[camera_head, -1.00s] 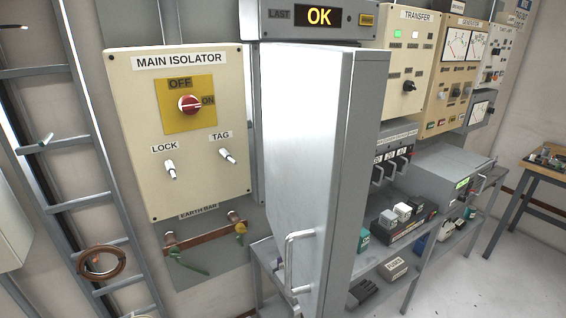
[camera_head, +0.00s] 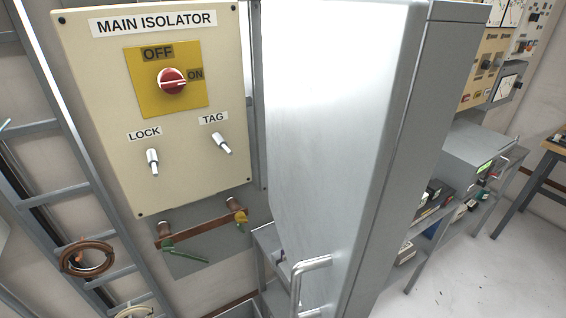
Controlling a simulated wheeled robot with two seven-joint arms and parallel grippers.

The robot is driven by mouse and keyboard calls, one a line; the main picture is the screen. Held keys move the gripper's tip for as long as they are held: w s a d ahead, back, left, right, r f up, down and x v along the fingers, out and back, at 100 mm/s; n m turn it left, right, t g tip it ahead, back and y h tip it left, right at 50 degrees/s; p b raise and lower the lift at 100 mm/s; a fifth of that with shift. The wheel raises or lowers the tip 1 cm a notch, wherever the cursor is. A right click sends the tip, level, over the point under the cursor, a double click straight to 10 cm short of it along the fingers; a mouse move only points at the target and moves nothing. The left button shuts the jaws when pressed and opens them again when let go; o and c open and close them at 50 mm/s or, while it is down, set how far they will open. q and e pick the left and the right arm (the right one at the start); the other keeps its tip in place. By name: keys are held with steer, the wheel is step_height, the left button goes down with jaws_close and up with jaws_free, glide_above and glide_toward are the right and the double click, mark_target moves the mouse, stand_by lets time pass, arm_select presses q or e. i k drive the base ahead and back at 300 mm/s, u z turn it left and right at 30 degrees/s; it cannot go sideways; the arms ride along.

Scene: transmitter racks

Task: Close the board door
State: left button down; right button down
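The board door (camera_head: 335,130) is a tall light-grey metal panel standing open, swung out towards me to the right of the main isolator panel. Its thick side edge (camera_head: 415,130) faces right. A bent metal bar handle (camera_head: 305,285) is on the door's lower part, near the bottom of the picture. The board's frame shows only as a narrow strip (camera_head: 257,95) left of the door; the rest of the board is hidden behind the door. Neither of my grippers is in view.
The cream main isolator panel (camera_head: 120,70) has a red knob (camera_head: 172,82) and two toggles. A copper earth bar (camera_head: 200,228) is below it. A ladder (camera_head: 60,190) stands left. A bench with a grey box (camera_head: 470,155) is right. Floor (camera_head: 470,265) is clear at lower right.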

mark_target(362, 98)
steer(key=z, duration=2.05)
steer(key=k, duration=1.8)
steer(key=u, duration=1.9)
